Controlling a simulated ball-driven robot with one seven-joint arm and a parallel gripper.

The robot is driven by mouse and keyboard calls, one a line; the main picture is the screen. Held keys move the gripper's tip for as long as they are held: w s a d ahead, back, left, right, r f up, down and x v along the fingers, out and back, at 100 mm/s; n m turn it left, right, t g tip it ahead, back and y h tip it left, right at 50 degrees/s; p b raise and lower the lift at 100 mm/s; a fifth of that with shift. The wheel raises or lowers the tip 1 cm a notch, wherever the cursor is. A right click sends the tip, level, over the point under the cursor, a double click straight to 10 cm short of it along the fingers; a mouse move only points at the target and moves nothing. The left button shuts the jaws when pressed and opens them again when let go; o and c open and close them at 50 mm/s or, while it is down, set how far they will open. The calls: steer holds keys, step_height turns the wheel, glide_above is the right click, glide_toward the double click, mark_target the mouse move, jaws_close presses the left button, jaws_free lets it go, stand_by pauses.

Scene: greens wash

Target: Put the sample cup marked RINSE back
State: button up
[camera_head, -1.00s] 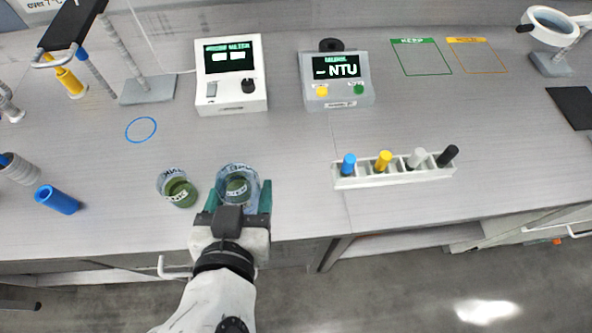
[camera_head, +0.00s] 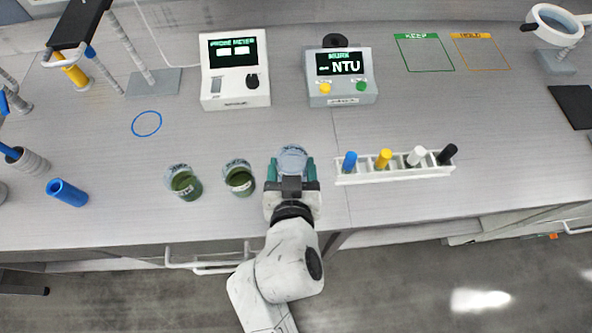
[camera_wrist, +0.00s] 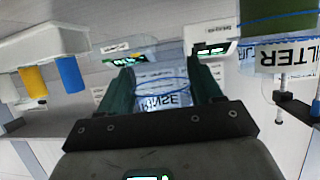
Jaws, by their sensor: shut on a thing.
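The clear sample cup (camera_head: 292,158) is between the fingers of my gripper (camera_head: 291,172), to the right of two green-filled cups. In the wrist view its label reads RINSE (camera_wrist: 163,103), and my dark green fingers (camera_wrist: 160,90) are shut on its sides. The cup looks empty of green. I cannot tell whether its base touches the bench. A green-filled cup (camera_head: 239,184) stands just left of my gripper, and another (camera_head: 185,186) stands farther left. A cup labelled FILTER (camera_wrist: 287,52) shows at the right of the wrist view.
A white rack (camera_head: 395,176) with blue, yellow, white and black pieces stands close on the right. A blue ring (camera_head: 146,124) is marked on the bench, left. Two meters (camera_head: 235,98) (camera_head: 342,99) stand behind. Bench behind the cup is clear.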

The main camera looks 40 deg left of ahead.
steer(key=shift+w+f, duration=0.4)
steer(key=shift+f, duration=0.1)
steer(key=shift+w+d+f, duration=0.1)
steer(key=shift+f, duration=1.45)
steer(key=shift+f, duration=0.1)
steer(key=shift+f+b, duration=0.15)
steer(key=shift+b, duration=0.2)
steer(key=o, duration=1.1)
